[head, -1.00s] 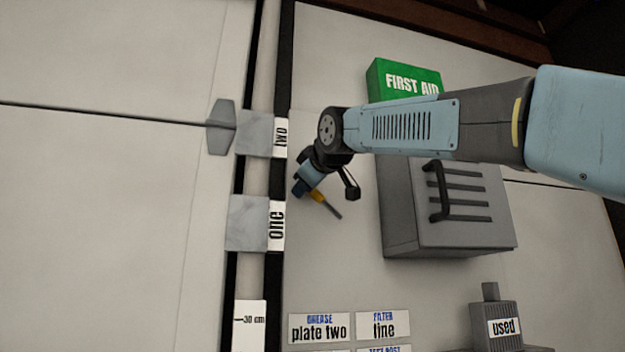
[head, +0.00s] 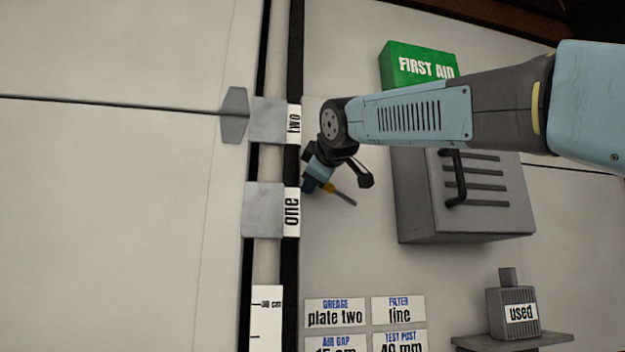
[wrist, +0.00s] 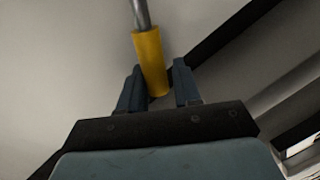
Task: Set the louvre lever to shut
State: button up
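A thin metal rod with a yellow grip (head: 329,188) shows beside the grey box in the head view. I take it for the louvre lever, but no label confirms this. In the wrist view the yellow grip (wrist: 150,62) stands between my two fingers, its end down between them and its metal rod running up out of frame. My gripper (wrist: 159,88) is open around the grip: a small gap shows on the right, while the left finger is close to or overlapped by it. In the head view my gripper (head: 314,181) is small and partly hidden. Any shut mark is not visible.
A grey slotted box (head: 480,215) with a black handle stands to the right, below a green first aid box (head: 418,66). Grey blocks labelled one (head: 265,210) and two (head: 270,121) lie left. A used container (head: 513,315) sits on a shelf.

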jog(key=shift+o, duration=1.4)
jog(key=shift+a+f, duration=0.1)
jog(key=v, duration=1.3)
jog(key=shift+s, duration=0.35)
